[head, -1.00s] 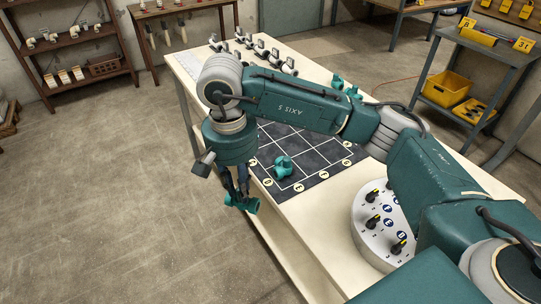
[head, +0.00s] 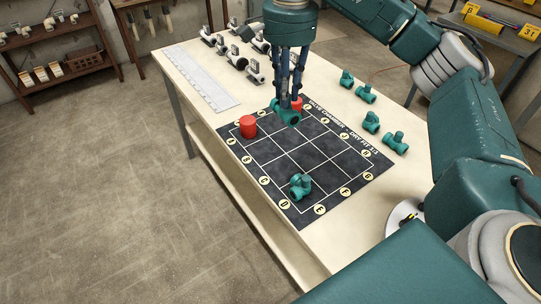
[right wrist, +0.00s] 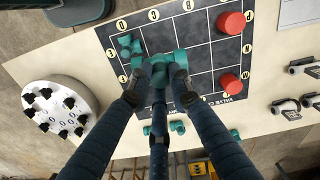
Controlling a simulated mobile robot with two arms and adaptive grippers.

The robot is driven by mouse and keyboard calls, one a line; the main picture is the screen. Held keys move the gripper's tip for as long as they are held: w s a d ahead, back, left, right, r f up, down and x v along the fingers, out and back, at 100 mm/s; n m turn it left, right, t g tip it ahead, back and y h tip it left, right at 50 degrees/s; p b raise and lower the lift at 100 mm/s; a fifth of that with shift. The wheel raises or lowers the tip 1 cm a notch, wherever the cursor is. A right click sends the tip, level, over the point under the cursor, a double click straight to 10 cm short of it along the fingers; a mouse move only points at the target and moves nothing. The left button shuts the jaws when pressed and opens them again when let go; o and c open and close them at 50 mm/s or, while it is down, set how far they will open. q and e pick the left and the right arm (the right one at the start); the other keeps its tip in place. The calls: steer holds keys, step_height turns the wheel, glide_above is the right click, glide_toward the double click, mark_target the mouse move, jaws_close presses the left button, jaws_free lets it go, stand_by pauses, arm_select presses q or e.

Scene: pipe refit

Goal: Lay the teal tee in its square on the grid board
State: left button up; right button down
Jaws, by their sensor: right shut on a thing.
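My right gripper (head: 287,104) points down over the far part of the grid board (head: 275,205), shut on a teal tee (head: 288,117). In the right wrist view the held teal tee (right wrist: 160,62) sits between the fingertips, above the dark grid. In the head view it overlaps the board's far squares; its exact height and the square beneath it are hard to tell. A second teal tee (head: 300,187) lies on the board near its front edge, and shows beside the held one in the wrist view (right wrist: 130,46). My left gripper is out of view.
A red cylinder (head: 248,127) stands on the board's left corner square; another (head: 296,102) stands at its far side, partly behind my gripper. Several teal fittings (head: 371,122) lie on the table to the right. Grey-and-black fittings (head: 254,72) and a white strip (head: 200,78) are farther back.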

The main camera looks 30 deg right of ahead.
steer(key=shift+w+r+p, duration=0.25)
steer(key=shift+r+p, duration=0.15)
steer(key=shift+p, duration=0.65)
steer(key=s+p, duration=0.1)
steer(key=p, duration=0.2)
steer(key=shift+d+r+n, duration=0.1)
steer(key=shift+n, duration=0.3)
step_height(320, 180, down, 3)
steer(key=shift+f, duration=0.1)
steer(key=f+p, duration=0.3)
steer(key=f, duration=1.4)
steer(key=shift+w+f, duration=0.2)
steer(key=shift+f, duration=0.1)
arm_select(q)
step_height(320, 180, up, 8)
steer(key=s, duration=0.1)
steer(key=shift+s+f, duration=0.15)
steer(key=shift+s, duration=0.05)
arm_select(e)
steer(key=c, duration=1.6)
jaws_free()
